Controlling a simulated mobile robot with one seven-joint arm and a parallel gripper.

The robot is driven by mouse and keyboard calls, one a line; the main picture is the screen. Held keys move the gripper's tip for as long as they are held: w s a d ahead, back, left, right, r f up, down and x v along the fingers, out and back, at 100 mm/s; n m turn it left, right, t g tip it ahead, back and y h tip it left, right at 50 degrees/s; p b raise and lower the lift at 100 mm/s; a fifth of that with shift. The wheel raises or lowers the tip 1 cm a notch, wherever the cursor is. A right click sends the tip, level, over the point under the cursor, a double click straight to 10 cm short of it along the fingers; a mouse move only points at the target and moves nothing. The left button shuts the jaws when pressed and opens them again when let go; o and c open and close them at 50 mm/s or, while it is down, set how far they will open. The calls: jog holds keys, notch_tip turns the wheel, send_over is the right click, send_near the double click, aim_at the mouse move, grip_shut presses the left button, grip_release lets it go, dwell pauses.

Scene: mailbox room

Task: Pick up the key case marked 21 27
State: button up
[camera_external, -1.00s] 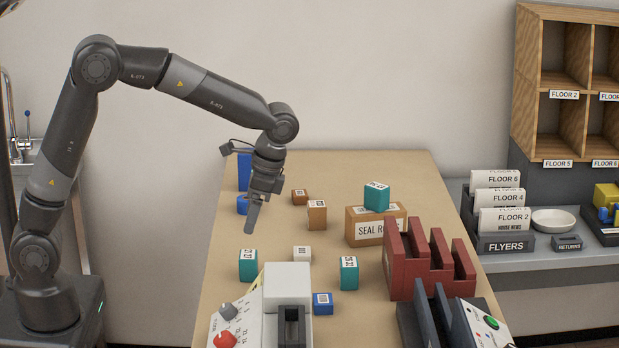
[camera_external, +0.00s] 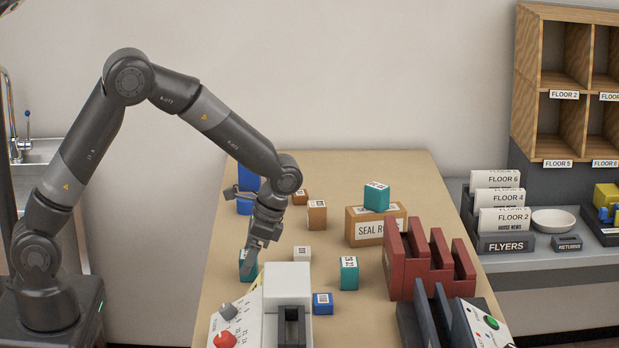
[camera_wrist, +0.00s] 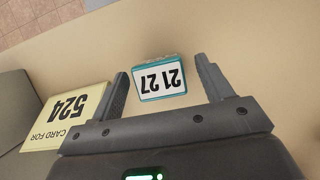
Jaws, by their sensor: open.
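The key case marked 21 27 (camera_wrist: 161,80) is a teal block with a white label. In the wrist view it lies between my two open fingers, near the tips, with its label upside down. In the external view a teal case (camera_external: 248,268) stands at the left of the table, partly hidden by my gripper (camera_external: 247,262). My gripper also shows in the wrist view (camera_wrist: 161,80), open and pointing down over the case. I cannot tell whether the fingers touch it.
Another teal case (camera_external: 348,273), a white block (camera_external: 302,253) and a blue block (camera_external: 322,304) are farther right.

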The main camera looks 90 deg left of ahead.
jog(key=shift+x, duration=1.25)
jog(key=c, duration=1.1)
jog(key=shift+r, duration=0.15)
